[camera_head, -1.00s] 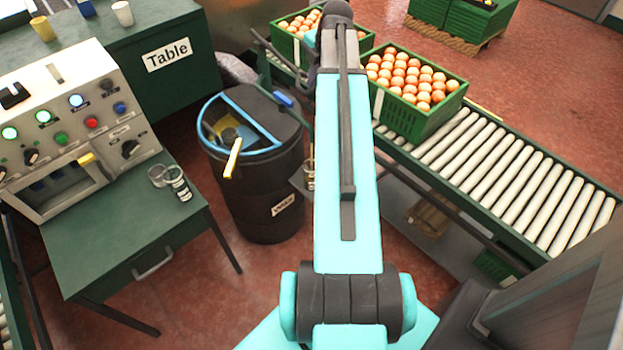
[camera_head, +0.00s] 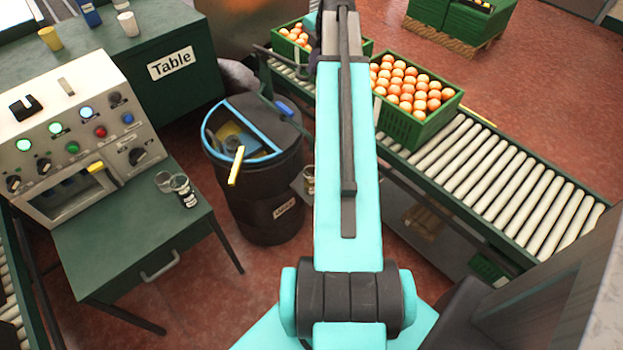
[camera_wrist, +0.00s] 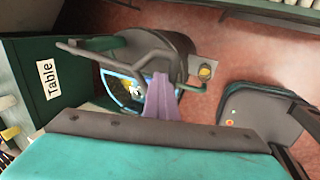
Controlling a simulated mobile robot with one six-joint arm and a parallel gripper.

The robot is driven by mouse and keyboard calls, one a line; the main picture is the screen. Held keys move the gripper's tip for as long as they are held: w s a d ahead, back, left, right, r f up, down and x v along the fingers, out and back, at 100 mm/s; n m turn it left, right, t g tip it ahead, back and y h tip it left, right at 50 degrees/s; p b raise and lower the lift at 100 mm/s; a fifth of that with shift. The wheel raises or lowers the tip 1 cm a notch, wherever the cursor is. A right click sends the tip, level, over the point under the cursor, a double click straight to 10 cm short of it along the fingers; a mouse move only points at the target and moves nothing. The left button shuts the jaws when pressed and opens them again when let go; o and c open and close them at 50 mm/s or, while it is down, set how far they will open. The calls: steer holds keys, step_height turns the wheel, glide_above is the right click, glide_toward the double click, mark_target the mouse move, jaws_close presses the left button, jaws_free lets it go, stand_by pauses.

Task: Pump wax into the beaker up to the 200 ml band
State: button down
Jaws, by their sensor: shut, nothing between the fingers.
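The black drum (camera_head: 265,195) has a blue-rimmed, half-open top and a small blurred label. A yellow pump handle (camera_head: 237,165) sticks out of the opening. A small glass vessel, probably the beaker (camera_head: 308,180), stands on a bracket at the drum's right side, partly hidden by my arm; its band and fill are unreadable. In the wrist view it shows as a small yellowish round (camera_wrist: 206,72). My gripper (camera_wrist: 158,85) is shut and empty, its purple fingers overlapping the drum's blue rim (camera_wrist: 118,88) in that view.
A roller conveyor (camera_head: 500,185) with green orange-filled crates (camera_head: 408,122) runs along the right. A control panel (camera_head: 75,130) and glass jars (camera_head: 183,190) sit on a green bench at left. The labelled table (camera_head: 180,90) stands behind. Red floor is open between bench and drum.

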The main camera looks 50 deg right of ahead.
steer(key=p+v, duration=0.1)
steer(key=v, duration=0.2)
steer(key=w+p+v, duration=0.1)
steer(key=v, duration=0.2)
steer(key=shift+w+r+p, duration=0.1)
steer(key=shift+r+p, duration=0.2)
steer(key=shift+p, duration=0.1)
steer(key=shift+w+f, duration=0.2)
steer(key=shift+w, duration=0.1)
steer(key=shift+r, duration=0.1)
